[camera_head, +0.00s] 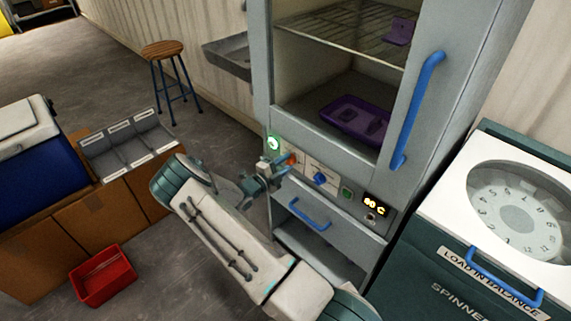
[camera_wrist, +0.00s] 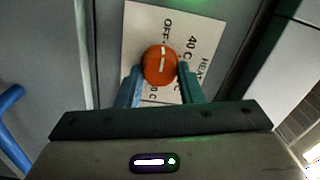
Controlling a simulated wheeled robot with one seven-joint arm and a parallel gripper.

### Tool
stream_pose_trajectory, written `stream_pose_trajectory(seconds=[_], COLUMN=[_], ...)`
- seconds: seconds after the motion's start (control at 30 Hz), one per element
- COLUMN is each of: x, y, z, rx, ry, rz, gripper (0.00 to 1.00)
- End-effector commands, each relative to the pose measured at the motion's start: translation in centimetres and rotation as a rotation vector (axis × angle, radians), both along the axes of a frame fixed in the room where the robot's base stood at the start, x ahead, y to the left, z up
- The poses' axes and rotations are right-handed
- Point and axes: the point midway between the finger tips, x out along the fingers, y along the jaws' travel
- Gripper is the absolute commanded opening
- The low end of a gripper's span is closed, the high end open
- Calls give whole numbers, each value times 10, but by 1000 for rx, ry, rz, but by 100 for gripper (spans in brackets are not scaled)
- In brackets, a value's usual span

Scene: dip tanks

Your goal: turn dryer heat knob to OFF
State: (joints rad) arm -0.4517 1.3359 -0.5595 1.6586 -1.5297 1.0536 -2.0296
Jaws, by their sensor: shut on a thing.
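The knob sits on a white label plate (camera_wrist: 205,30) printed with HEAT, OFF and 40 C; other markings are partly hidden. The pointer line runs nearly upright in the wrist view, toward the OFF side; its exact setting is unclear. In the head view my gripper (camera_head: 279,164) reaches the panel from the left.
The panel also carries a green-lit gauge (camera_head: 273,143), a blue knob (camera_head: 320,179), a green switch (camera_head: 346,194) and a lit temperature display (camera_head: 375,205). The spinner (camera_head: 450,265) stands at right, a red bin (camera_head: 103,276) at left.

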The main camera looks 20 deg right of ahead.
Motion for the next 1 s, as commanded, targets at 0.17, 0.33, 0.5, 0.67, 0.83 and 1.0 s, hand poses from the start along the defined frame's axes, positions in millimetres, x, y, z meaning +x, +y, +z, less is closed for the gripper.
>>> stream_pose_trajectory(seconds=[0.17,0.33,0.5,0.67,0.83,1.0], x=[2,1,-1,-7,-20,-33], y=[1,0,2,22,59,94], z=[1,1,0,-2,-3,-3], rx=[0,0,0,1,1,1], ry=[-1,-1,-1,0,-1,-1], rz=[4,1,0,4,6,6], gripper=[55,55,55,55,55,55])
